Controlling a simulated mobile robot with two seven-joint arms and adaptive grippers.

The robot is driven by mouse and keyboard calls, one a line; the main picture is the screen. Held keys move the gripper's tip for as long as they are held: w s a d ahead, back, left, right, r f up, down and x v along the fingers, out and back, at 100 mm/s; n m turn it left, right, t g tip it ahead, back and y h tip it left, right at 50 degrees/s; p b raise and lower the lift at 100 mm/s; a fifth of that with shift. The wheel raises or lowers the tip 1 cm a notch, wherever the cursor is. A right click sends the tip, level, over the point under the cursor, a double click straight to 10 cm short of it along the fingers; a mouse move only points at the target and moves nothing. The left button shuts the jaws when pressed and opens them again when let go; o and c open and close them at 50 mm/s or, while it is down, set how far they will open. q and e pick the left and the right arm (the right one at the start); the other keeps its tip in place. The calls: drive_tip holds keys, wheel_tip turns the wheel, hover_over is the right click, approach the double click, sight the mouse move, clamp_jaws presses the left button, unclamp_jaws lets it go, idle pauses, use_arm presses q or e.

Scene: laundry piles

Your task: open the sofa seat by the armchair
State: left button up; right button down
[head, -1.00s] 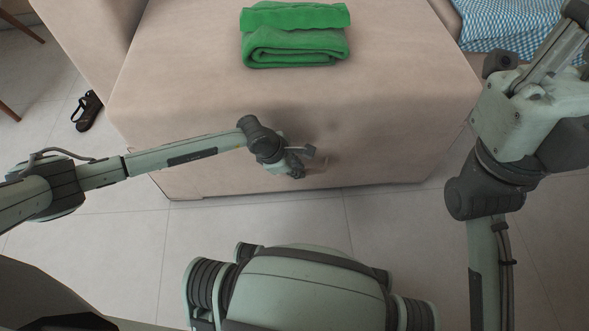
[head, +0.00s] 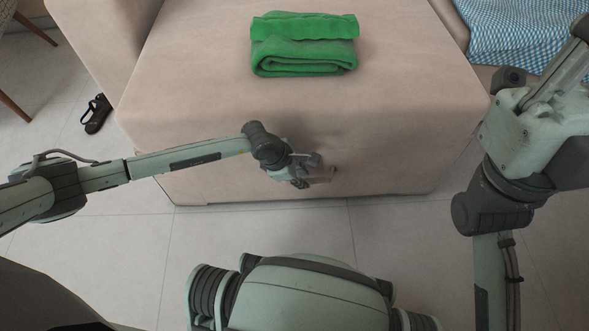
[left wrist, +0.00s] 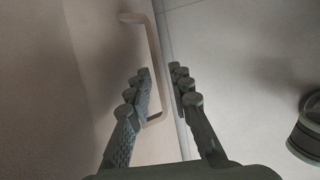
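The beige sofa seat (head: 210,100) fills the upper middle of the head view. A pale handle (head: 322,176) sticks out from its front face, and it shows as a long bent bar in the left wrist view (left wrist: 155,60). My left gripper (head: 308,171) is at the handle, with its fingers (left wrist: 161,82) apart. In the left wrist view the lower part of the bar appears in the gap between the fingers. I cannot tell whether they touch it. My right arm's end (head: 535,110) is raised at the right edge, partly cut off, its fingers unclear.
A folded green towel (head: 304,60) lies on the seat. A blue-and-white checked cloth (head: 515,35) lies at the upper right. A dark sandal (head: 97,113) is on the tiled floor at left, near a chair leg (head: 14,107). Bare floor shows before the seat.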

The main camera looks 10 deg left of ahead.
use_arm(q)
drive_tip(key=v, duration=1)
drive_tip(key=shift+r, duration=0.35)
drive_tip(key=shift+s+a, duration=0.15)
drive_tip(key=shift+s, duration=0.05)
